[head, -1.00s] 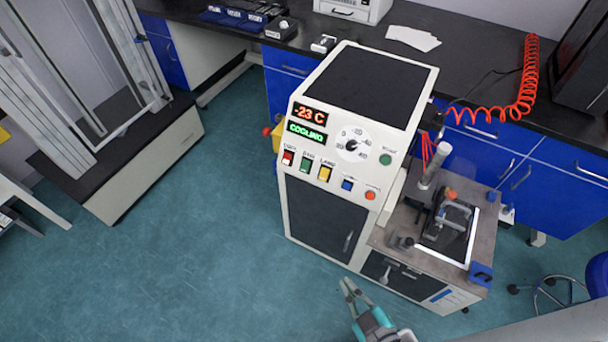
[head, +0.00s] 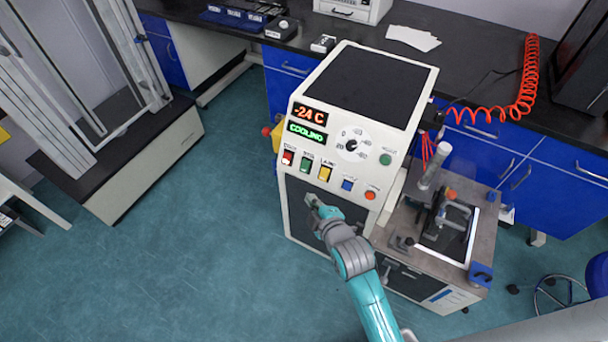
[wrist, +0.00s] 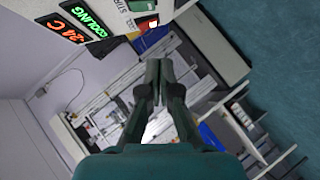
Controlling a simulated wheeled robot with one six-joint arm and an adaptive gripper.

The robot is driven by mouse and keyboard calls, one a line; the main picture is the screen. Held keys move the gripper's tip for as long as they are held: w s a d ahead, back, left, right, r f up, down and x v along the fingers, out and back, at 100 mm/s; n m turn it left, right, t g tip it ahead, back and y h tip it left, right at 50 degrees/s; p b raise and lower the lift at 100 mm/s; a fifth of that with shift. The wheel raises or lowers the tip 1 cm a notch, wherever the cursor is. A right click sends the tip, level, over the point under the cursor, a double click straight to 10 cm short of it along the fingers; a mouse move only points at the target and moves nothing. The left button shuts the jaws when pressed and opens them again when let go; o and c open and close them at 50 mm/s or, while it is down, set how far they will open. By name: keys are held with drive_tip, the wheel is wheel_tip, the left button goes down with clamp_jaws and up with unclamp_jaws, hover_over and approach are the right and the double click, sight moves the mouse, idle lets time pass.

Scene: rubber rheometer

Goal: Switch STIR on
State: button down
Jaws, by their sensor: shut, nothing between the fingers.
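The control panel of the cream machine carries a row of coloured rocker switches. The green STIR switch (head: 306,165) sits between the red switch (head: 287,158) and the yellow switch (head: 325,172). In the wrist view the green switch (wrist: 141,6) is at the top edge, partly cut off, with the red switch (wrist: 153,36) just below it. I cannot tell which way the STIR rocker is tipped. My gripper (head: 312,201) is below the switch row, in front of the dark lower door. In the wrist view my gripper (wrist: 158,66) has its fingers together and empty, apart from the switches.
The display (head: 308,115) reads -24 C, and the green one (head: 307,132) reads COOLING. A dial (head: 351,145), a blue button (head: 347,185) and an orange button (head: 370,195) are nearby. A bath with clamps (head: 450,220) stands right. Open floor lies left.

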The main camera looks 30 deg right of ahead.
drive_tip(key=shift+w+d+r, duration=0.1)
drive_tip(key=shift+w+r, duration=0.2)
drive_tip(key=shift+w, duration=0.55)
approach(300, 170)
drive_tip(key=w+a, duration=0.2)
drive_tip(key=w, duration=0.2)
drive_tip(key=shift+w+d+f, duration=0.4)
drive_tip(key=shift+d+f, duration=0.15)
drive_tip(key=shift+f, duration=0.05)
drive_tip(key=shift+w+d+f, duration=0.4)
drive_tip(key=shift+d+f, duration=0.15)
drive_tip(key=shift+f, duration=0.1)
